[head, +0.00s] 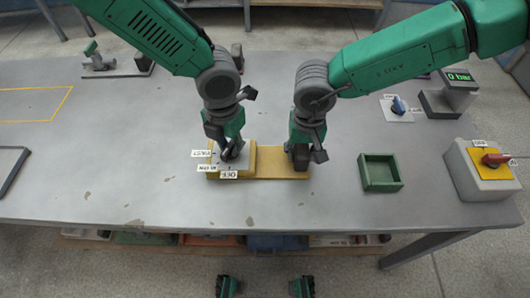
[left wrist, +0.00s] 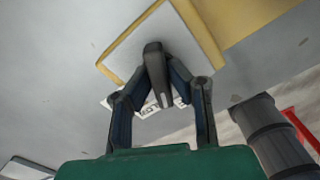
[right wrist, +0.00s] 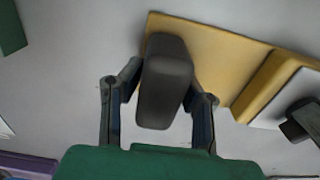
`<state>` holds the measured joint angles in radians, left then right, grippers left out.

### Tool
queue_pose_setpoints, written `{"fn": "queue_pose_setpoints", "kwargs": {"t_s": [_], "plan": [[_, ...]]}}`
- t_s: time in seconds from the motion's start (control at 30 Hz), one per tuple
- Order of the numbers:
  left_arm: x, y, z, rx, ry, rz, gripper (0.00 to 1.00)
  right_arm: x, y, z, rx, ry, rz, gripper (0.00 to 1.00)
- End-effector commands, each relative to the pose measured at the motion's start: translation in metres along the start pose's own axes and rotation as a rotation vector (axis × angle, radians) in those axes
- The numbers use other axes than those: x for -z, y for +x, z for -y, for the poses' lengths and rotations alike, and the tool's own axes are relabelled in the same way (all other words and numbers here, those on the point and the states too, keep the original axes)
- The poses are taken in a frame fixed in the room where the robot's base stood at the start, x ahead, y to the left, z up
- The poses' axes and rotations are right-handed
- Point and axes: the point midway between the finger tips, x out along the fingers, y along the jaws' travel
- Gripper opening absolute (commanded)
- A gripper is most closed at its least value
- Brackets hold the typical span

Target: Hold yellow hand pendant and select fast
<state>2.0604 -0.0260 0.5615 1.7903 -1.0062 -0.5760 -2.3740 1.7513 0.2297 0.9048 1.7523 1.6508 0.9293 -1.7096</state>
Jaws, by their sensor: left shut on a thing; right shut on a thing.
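The yellow hand pendant (head: 268,163) lies flat on the table, with a raised block at its left end carrying a pale plate with labels around it, among them OFF (head: 229,175). My left gripper (head: 231,150) is shut on a dark selector knob (left wrist: 157,72) on that plate. The FAST label (head: 201,153) is at the plate's left; the knob's exact pointing is partly hidden by the fingers. My right gripper (head: 300,150) is shut on a dark grip block (right wrist: 165,80) at the pendant's right end. The pendant also shows in the right wrist view (right wrist: 215,55).
A green open tray (head: 381,187) stands right of the pendant. Further right are a grey box with a red handle on a yellow plate (head: 490,158), a blue knob (head: 398,104) and a display (head: 458,77). A yellow outline (head: 67,104) marks the left tabletop. The front middle is clear.

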Motion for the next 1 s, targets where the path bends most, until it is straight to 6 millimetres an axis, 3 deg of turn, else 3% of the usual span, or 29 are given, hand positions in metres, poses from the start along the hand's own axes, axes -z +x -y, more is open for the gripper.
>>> {"fn": "queue_pose_setpoints", "kwargs": {"t_s": [0.5,1.0], "plan": [[-0.0002,-0.0002,-0.0003,0.0,0.463,0.001,0.0,-0.0001,0.0001,-0.0005,-0.001,0.0,0.001,0.0],[0.0001,-0.0001,-0.0008,-0.001,0.692,-0.001,0.0,-0.0002,0.0003,-0.0008,-0.002,0.0,0.001,0.0]]}}
